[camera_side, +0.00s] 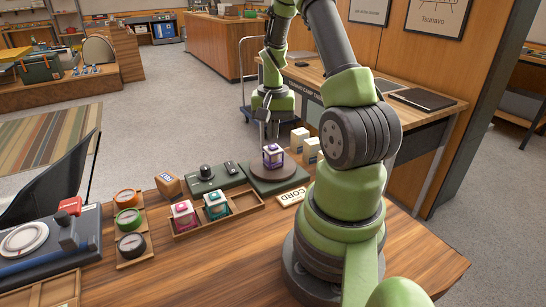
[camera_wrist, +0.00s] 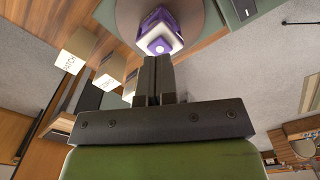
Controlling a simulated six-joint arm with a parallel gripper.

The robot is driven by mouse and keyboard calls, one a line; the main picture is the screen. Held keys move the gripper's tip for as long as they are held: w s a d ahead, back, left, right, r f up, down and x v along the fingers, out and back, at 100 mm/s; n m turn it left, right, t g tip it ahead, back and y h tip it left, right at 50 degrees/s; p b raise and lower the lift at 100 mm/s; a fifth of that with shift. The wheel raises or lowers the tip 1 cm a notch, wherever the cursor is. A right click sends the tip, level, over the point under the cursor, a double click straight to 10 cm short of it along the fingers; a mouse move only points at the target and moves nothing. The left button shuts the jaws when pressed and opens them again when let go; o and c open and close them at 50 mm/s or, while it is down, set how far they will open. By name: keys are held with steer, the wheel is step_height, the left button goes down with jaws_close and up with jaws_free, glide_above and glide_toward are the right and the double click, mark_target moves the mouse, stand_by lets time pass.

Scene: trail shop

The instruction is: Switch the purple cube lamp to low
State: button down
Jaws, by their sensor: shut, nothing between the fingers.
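The purple cube lamp (camera_side: 272,155) stands upright on a round brown stand over a dark green base (camera_side: 279,184), at the far side of the wooden table. In the wrist view the closed fingertips (camera_wrist: 157,62) appear close to the lamp's top. I cannot tell whether they touch it. The lamp's setting is not clear.

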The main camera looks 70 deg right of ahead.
mark_target(273, 146)
steer(key=shift+f, duration=0.1)
steer(key=shift+f, duration=1.2)
stand_by(0.6)
steer(key=shift+r, duration=1.3)
steer(key=shift+r, duration=2.5)
